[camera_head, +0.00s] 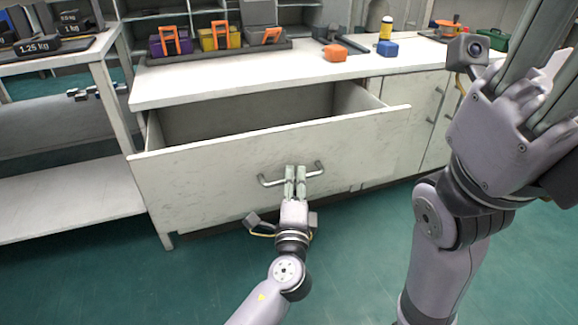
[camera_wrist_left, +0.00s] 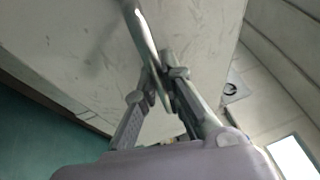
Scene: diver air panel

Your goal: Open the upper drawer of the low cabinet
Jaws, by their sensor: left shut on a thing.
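The upper drawer (camera_head: 215,172) of the low cabinet stands pulled out in the head view, and its inside looks empty. Its front carries a grey bar handle (camera_head: 270,183). My left gripper (camera_head: 296,170) is shut on the handle near its middle. In the left wrist view the fingers (camera_wrist_left: 160,80) close around the handle bar (camera_wrist_left: 145,32), with the pale drawer front (camera_wrist_left: 75,50) behind. My right gripper (camera_head: 540,75) is raised at the right of the head view, in front of the cabinet and apart from the drawer. Its fingertips are cut off by the picture edge.
The white cabinet top (camera_head: 200,88) holds purple and yellow boxes, an orange block (camera_head: 334,52) and a blue block (camera_head: 387,48). A white rack (camera_head: 60,190) with weights stands close at the left. Green floor (camera_head: 200,280) is clear in front.

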